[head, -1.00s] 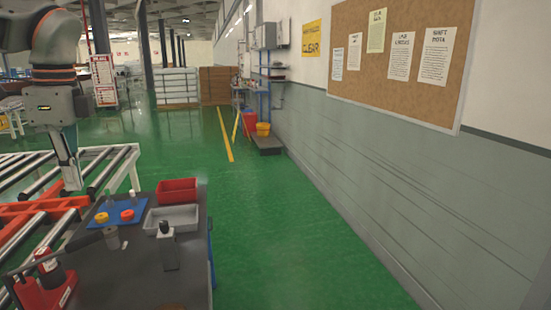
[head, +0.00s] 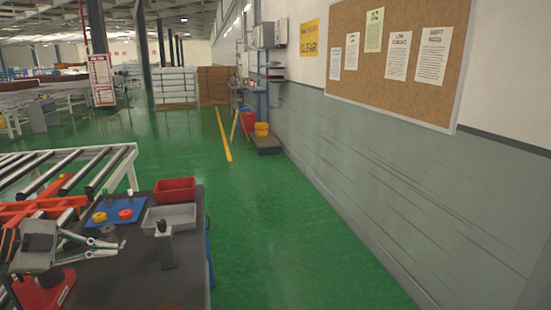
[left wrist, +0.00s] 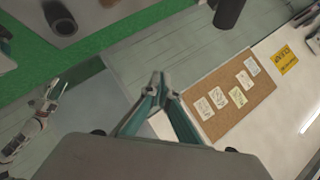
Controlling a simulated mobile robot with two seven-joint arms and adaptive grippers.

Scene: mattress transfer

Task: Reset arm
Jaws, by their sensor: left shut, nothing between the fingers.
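My left gripper (head: 114,247) is low at the left of the head view, over the near left part of the dark cart top (head: 130,275), with its fingers pointing right. In the left wrist view its fingertips (left wrist: 157,82) meet, with nothing between them. My right gripper is not seen in the head view.
The cart carries a red bin (head: 175,190), a grey tray (head: 180,217), a blue mat (head: 110,218) with small orange and yellow pieces, and a dark-capped bottle (head: 166,248). A roller conveyor (head: 110,170) stands at left. Green floor is clear along the corkboard (head: 400,55) wall.

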